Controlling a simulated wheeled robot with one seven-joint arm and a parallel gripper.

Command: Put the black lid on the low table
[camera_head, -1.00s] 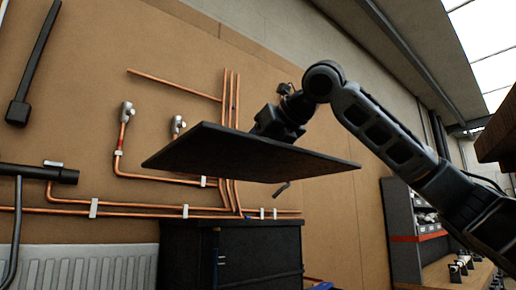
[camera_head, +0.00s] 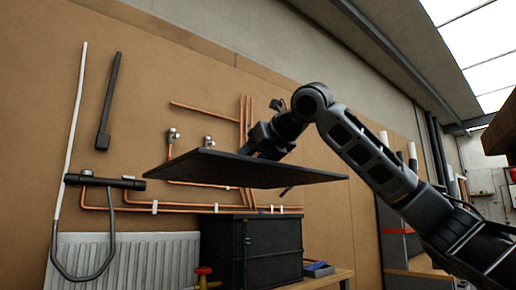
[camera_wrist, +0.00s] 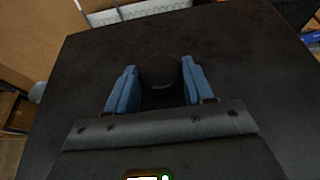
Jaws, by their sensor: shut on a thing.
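The black lid (camera_head: 245,170) is a wide, thin, flat panel held in the air in front of the pipe wall, above and in front of a black box (camera_head: 268,250). My gripper (camera_head: 264,148) is above it. In the wrist view, the blue fingers of my gripper (camera_wrist: 160,80) are shut on the round dark knob of the lid (camera_wrist: 230,75), which fills most of that view. A wooden tabletop (camera_head: 325,280) shows at the bottom of the head view, beside the black box. I cannot tell whether it is the low table.
A white radiator (camera_head: 140,262) stands at the lower left, with a black pipe fitting (camera_head: 105,181) above it. A red valve (camera_head: 203,275) and a blue tray (camera_head: 319,268) are near the box. Copper pipes (camera_head: 205,108) run along the wall. A dark shelf unit (camera_head: 395,235) stands at the right.

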